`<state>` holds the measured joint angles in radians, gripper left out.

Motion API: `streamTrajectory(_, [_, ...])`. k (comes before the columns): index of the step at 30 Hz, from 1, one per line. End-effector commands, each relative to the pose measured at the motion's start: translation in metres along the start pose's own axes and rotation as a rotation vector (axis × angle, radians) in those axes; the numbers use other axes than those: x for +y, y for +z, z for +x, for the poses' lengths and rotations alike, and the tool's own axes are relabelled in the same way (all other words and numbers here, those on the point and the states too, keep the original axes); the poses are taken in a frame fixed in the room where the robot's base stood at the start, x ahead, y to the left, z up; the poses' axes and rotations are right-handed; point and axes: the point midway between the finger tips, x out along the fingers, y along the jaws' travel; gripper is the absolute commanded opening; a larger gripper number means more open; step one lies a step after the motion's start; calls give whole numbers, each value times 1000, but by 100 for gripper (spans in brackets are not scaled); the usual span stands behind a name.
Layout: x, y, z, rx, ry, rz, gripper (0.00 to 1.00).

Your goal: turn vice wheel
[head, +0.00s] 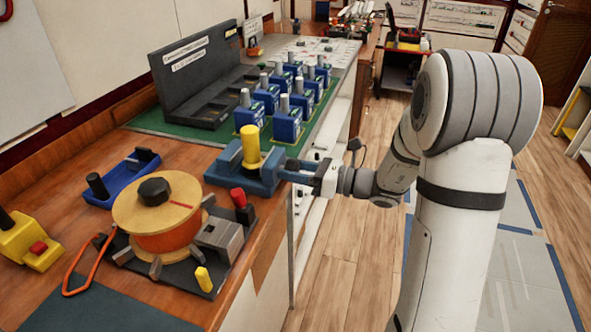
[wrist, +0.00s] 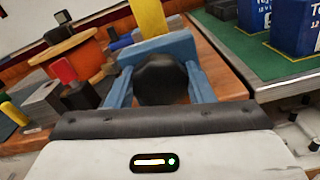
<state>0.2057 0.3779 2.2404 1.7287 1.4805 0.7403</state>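The blue vice (head: 240,176) sits at the bench's right edge with an upright yellow cylinder (head: 250,146) on it. Its dark round wheel (wrist: 160,80) faces me in the wrist view; it is hidden in the head view. My gripper (head: 300,170) reaches the vice from the right, level with the wheel. In the wrist view its blue fingers (wrist: 160,76) stand on either side of the wheel. The wheel fills nearly all the space between them; I cannot tell whether they press on it.
An orange spool (head: 160,218) on a dark stand, with a red-topped post, is left of the vice. A blue tray (head: 122,182) lies behind it. Several blue blocks (head: 287,118) stand on a green mat beyond the vice. Open floor (head: 340,255) lies right of the bench.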

Motion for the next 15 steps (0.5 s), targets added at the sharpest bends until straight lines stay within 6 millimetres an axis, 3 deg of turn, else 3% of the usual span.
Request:
streamTrajectory(7, [0, 0, 0, 0, -1, 0, 26])
streamTrajectory(15, [0, 2, -1, 0, -2, 25, 25])
